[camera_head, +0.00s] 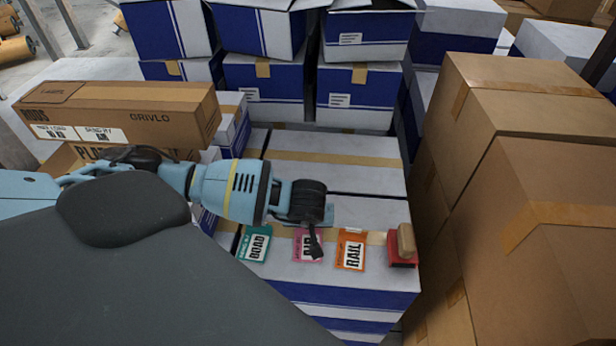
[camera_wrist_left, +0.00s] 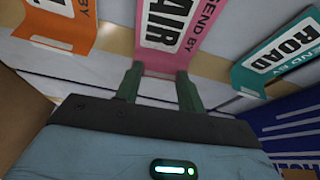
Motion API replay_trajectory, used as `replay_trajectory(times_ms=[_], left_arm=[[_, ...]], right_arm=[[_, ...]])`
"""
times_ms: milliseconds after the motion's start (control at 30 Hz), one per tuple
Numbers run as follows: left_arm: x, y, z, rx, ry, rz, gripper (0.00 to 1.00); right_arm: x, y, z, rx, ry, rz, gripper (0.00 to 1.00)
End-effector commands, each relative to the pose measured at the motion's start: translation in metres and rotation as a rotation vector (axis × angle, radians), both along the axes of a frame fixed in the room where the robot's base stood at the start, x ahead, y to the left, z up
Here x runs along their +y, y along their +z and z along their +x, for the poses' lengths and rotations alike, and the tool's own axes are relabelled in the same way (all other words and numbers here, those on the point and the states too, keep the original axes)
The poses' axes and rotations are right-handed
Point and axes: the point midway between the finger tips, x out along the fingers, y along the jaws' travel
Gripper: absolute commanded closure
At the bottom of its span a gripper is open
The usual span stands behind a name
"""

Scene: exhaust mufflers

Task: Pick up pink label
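The pink label (camera_head: 302,247), printed AIR, lies on top of a white and blue box between a green BOARD or ROAD label (camera_head: 254,244) and an orange RAIL label (camera_head: 351,252). My left gripper (camera_head: 316,244) reaches over the pink label and hides part of it. In the left wrist view the pink label (camera_wrist_left: 183,28) reads SEND BY AIR, and its near end lies between the fingertips of my left gripper (camera_wrist_left: 157,82). The fingers are apart. I cannot tell whether they touch the label. My right gripper is not in view.
A red block with a tan top (camera_head: 403,246) stands right of the orange label. Brown cartons (camera_head: 548,230) rise close on the right. A long brown carton (camera_head: 120,112) stands at the left. Stacked white and blue boxes (camera_head: 266,75) fill the back.

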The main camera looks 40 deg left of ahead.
Motion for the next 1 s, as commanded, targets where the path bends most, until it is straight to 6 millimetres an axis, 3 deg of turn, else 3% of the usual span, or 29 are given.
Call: replay_trajectory(times_ms=[200, 567, 867, 1000], left_arm=[[0.000, 0.000, 0.000, 0.000, 0.000, 0.000, 0.86], [0.000, 0.003, 0.000, -0.001, 0.001, 0.000, 0.86], [0.000, 0.036, 0.001, -0.004, 0.000, -0.001, 0.86], [0.013, 0.037, -0.024, 0.003, 0.001, 0.003, 0.86]], right_arm=[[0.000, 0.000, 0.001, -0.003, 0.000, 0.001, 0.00], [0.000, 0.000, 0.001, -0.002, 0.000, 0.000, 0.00], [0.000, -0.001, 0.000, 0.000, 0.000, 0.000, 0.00], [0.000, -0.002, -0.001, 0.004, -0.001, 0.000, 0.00]])
